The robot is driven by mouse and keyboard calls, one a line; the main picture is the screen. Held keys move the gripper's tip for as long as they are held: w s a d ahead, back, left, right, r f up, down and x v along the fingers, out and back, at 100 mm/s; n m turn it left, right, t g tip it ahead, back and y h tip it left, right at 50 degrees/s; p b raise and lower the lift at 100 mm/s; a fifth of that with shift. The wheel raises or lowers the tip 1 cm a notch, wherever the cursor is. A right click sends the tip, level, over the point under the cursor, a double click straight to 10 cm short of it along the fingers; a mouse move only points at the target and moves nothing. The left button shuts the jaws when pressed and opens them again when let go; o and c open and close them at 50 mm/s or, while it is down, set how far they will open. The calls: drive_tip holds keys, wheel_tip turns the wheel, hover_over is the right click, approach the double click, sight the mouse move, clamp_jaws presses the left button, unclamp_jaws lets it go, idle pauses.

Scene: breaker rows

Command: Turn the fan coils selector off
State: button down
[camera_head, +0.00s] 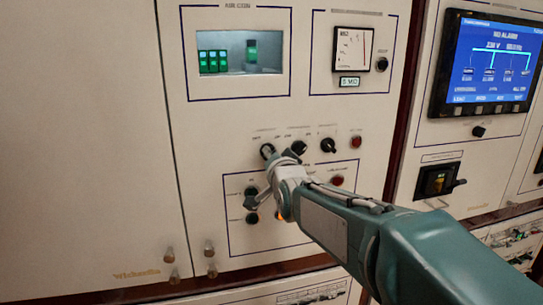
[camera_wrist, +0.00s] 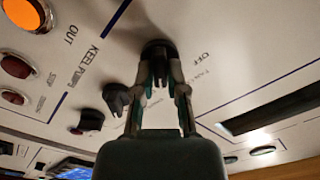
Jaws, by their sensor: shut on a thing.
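The fan coils selector is a black rotary knob (camera_wrist: 158,47) at the top middle of the wrist view, with an "OFF" label printed to its right and small, hard-to-read lettering nearby. My gripper (camera_wrist: 160,75) is shut on this knob, one finger on each side. In the head view the knob (camera_head: 267,149) is the leftmost of a row on the cream panel, partly hidden by my gripper (camera_head: 271,161). The exact pointing direction of the knob is hard to tell.
A second black knob (camera_wrist: 116,98) sits close by, and another knob (camera_head: 328,145) and a red button (camera_head: 356,141) continue the row. An orange lamp (camera_wrist: 27,14) and red lamps are on the panel. The air-con window (camera_head: 240,53) is above; a blue screen (camera_head: 490,63) is right.

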drive_tip(key=shift+a+f+n, duration=0.1)
drive_tip(key=shift+f+n, duration=0.05)
drive_tip(key=shift+n, duration=2.75)
drive_tip(key=shift+f+n, duration=0.15)
drive_tip(key=shift+n, duration=2.75)
drive_tip(key=shift+a+f+n, duration=0.1)
drive_tip(key=shift+f+n, duration=0.05)
drive_tip(key=shift+n, duration=2.75)
drive_tip(key=c, duration=0.7)
unclamp_jaws()
drive_tip(key=shift+w, duration=0.1)
drive_tip(key=shift+r, duration=0.15)
drive_tip(key=shift+r, duration=0.1)
